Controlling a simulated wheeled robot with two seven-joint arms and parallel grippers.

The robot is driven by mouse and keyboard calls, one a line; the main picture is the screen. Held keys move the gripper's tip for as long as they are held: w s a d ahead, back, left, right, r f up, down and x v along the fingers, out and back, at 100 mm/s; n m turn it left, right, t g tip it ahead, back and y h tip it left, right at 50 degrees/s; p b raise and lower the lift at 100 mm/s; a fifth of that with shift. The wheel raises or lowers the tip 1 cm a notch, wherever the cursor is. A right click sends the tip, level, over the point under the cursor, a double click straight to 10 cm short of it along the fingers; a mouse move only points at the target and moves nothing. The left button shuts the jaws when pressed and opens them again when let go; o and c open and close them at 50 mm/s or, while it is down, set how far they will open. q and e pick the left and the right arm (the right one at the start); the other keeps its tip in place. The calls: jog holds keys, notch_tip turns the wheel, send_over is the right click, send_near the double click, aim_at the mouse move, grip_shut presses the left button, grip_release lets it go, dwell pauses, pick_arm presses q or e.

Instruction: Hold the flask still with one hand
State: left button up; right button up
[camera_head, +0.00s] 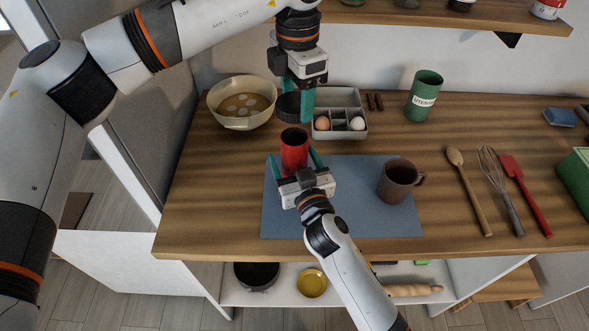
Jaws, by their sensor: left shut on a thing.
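A red flask (294,150) stands upright at the back edge of the blue mat. My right gripper (293,158) reaches in from the front, with one teal finger on each side of the flask. I cannot tell whether both fingers press on it. My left gripper (292,97) comes down from above, behind the flask. It is shut on a dark round lid-like piece (288,107), held apart from the flask. The lower part of the flask is hidden by my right gripper.
A bowl (246,120) stands left of the lid and an egg tray (351,132) right of it. A brown mug (396,182) stands on the mat (350,222).

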jog(key=c, duration=1.5)
pick_arm(q)
send_over(297, 130)
jog(key=s, duration=0.2)
jog(key=shift+s+f, duration=0.15)
jog(key=shift+f, duration=2.3)
jog(key=shift+f, duration=0.9)
jog(key=shift+f, duration=0.6)
